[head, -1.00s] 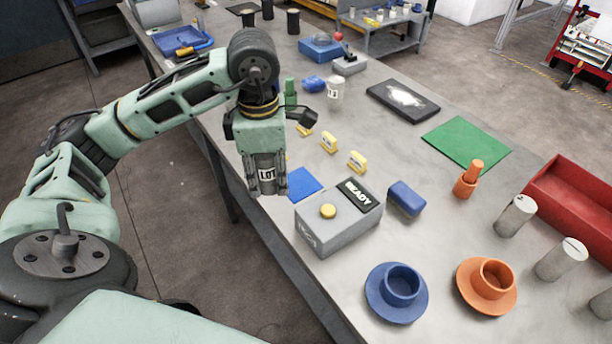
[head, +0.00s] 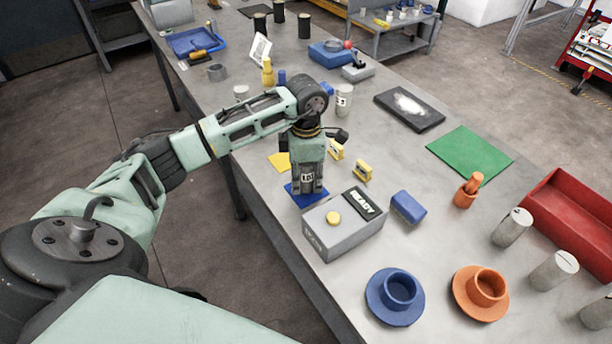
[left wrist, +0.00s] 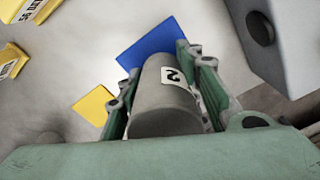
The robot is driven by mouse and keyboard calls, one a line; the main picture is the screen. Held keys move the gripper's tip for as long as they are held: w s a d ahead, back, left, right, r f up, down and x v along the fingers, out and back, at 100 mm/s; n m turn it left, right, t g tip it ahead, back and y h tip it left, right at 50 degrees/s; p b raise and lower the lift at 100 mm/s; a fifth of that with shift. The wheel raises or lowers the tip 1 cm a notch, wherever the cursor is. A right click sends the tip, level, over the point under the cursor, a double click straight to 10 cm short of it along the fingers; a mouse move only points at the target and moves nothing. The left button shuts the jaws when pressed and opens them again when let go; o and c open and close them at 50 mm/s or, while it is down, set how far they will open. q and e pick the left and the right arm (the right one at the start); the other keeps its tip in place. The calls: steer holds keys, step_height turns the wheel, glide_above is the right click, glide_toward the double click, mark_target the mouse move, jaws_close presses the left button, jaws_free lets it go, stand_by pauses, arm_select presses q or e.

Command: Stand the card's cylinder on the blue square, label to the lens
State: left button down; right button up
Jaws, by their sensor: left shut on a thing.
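My left gripper (head: 307,186) points down over the blue square (head: 291,196), shut on a grey cylinder (head: 308,178). My right gripper is out of view.
A yellow square (head: 279,161) lies beside the blue one. Small yellow blocks (head: 362,171) and a blue block (head: 407,207) are near. A white card (head: 260,48) stands farther back. Several grey cylinders (head: 512,227) stand at the right by a red bin (head: 570,222).

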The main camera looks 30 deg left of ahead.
arm_select(q)
steer(key=shift+w+f, duration=0.1)
steer(key=shift+f, duration=0.5)
steer(key=c, duration=1.2)
jaws_free()
steer(key=shift+f, duration=0.1)
